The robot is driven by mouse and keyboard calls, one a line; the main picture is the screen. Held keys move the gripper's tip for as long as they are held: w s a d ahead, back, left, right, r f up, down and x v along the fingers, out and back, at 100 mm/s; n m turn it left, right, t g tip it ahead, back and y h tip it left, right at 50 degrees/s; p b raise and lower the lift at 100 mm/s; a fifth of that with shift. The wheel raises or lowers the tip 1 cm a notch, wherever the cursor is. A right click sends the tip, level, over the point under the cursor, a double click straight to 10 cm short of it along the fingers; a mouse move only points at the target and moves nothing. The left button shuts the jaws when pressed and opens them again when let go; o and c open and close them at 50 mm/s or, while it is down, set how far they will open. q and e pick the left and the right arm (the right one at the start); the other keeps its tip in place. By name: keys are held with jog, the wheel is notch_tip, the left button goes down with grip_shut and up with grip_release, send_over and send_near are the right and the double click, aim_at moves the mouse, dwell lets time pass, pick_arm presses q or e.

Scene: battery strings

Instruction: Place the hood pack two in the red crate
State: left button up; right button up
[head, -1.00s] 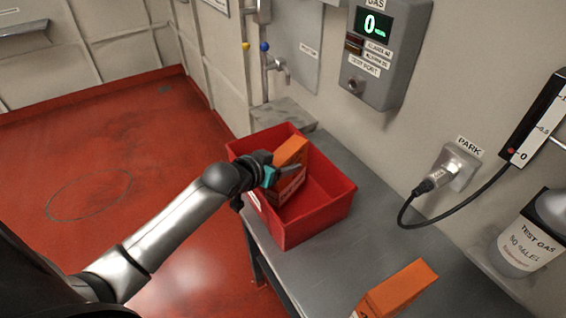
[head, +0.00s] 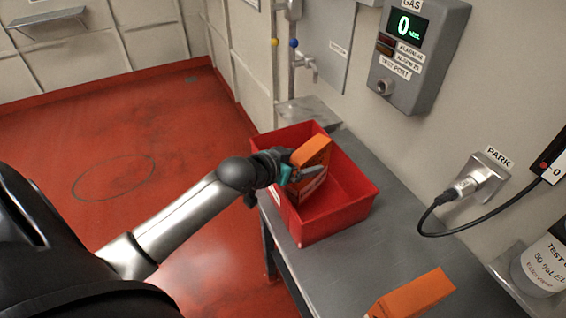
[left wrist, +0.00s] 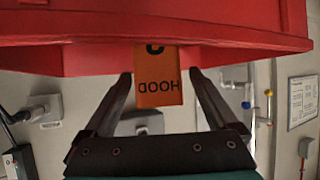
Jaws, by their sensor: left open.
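An orange pack (head: 312,155) stands tilted inside the red crate (head: 340,215), its top above the rim. In the left wrist view the pack (left wrist: 158,92) shows the word HOOD upside down; its number is cut off by the crate (left wrist: 90,58). My left gripper (head: 302,174) is at the crate's near left side, by the pack. In the left wrist view its open fingers (left wrist: 161,78) stand on either side of the pack, with gaps visible. The pack's lower part is hidden in the crate. My right gripper is not in view.
A second orange pack (head: 412,296) stands on the grey bench (head: 335,268) at the front. A grey gas box (head: 418,50) and a PARK socket (head: 484,178) with a black cable are on the wall. Bench between crate and second pack is clear.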

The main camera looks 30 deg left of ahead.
pick_arm(q)
jog(key=p+v, duration=0.1)
jog(key=v, duration=0.9)
